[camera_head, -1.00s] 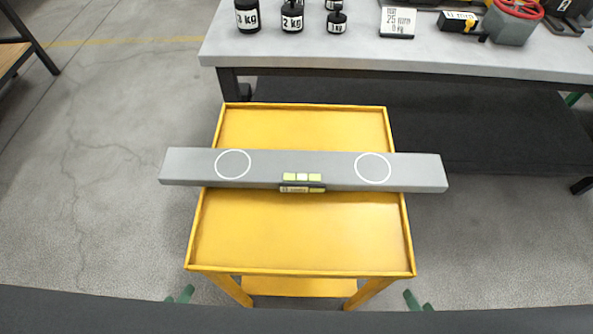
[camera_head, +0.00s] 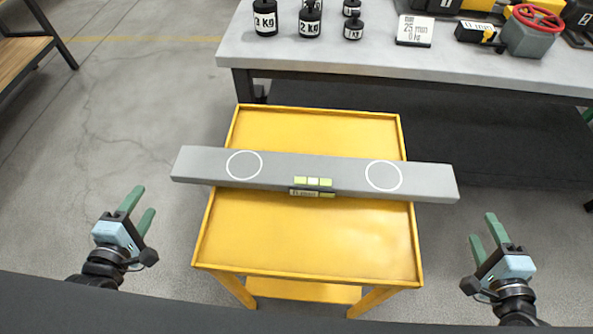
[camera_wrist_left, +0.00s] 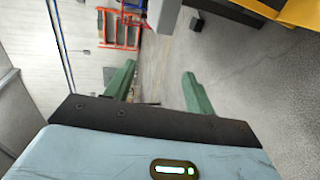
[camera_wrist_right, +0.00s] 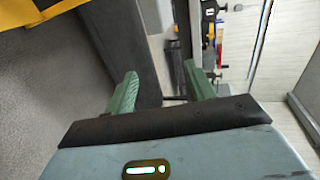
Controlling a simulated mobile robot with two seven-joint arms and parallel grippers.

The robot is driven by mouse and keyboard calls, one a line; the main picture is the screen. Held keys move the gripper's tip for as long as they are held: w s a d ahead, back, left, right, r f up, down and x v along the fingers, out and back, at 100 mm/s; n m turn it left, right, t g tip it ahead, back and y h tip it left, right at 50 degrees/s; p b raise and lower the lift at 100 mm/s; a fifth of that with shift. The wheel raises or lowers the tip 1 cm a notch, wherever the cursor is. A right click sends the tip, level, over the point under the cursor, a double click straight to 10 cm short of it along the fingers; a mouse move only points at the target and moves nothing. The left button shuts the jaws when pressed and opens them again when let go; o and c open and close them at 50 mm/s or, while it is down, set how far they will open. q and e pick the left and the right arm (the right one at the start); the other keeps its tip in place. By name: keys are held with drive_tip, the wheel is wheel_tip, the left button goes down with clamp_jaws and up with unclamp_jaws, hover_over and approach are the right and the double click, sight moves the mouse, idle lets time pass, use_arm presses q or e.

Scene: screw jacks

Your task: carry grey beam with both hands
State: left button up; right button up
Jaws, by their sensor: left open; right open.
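The grey beam (camera_head: 315,180) lies crosswise on the yellow cart (camera_head: 300,235), with both ends sticking out past the cart's sides. It has two white circles on top and a small level with yellow-green parts at its middle. My left gripper (camera_head: 141,204) is open and empty, left of the cart and below the beam's left end in the head view. My right gripper (camera_head: 483,232) is open and empty, right of the cart and below the beam's right end. The green fingers also show apart in the left wrist view (camera_wrist_left: 160,85) and the right wrist view (camera_wrist_right: 160,88).
A grey workbench (camera_head: 400,62) stands behind the cart, holding black weights (camera_head: 310,18), a white label plate (camera_head: 414,30) and a red-wheeled device (camera_head: 530,35). A wooden-topped bench (camera_head: 30,62) is at the far left. The floor beside the cart is clear.

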sight(176, 166)
use_arm(q)
drive_tip(key=x, duration=0.4)
drive_tip(key=d+x, duration=0.1)
drive_tip(key=x, duration=0.8)
drive_tip(key=shift+w+d+f, duration=0.15)
drive_tip(key=shift+w+d, duration=0.1)
drive_tip(key=shift+w, duration=0.1)
use_arm(e)
drive_tip(key=x, duration=0.4)
drive_tip(key=a+x, duration=0.1)
drive_tip(key=x, duration=0.8)
drive_tip(key=shift+w+a+f, duration=0.15)
drive_tip(key=shift+w+a, duration=0.1)
drive_tip(key=shift+w, duration=0.1)
use_arm(q)
drive_tip(key=shift+d, duration=0.3)
use_arm(e)
drive_tip(key=shift+a, duration=0.3)
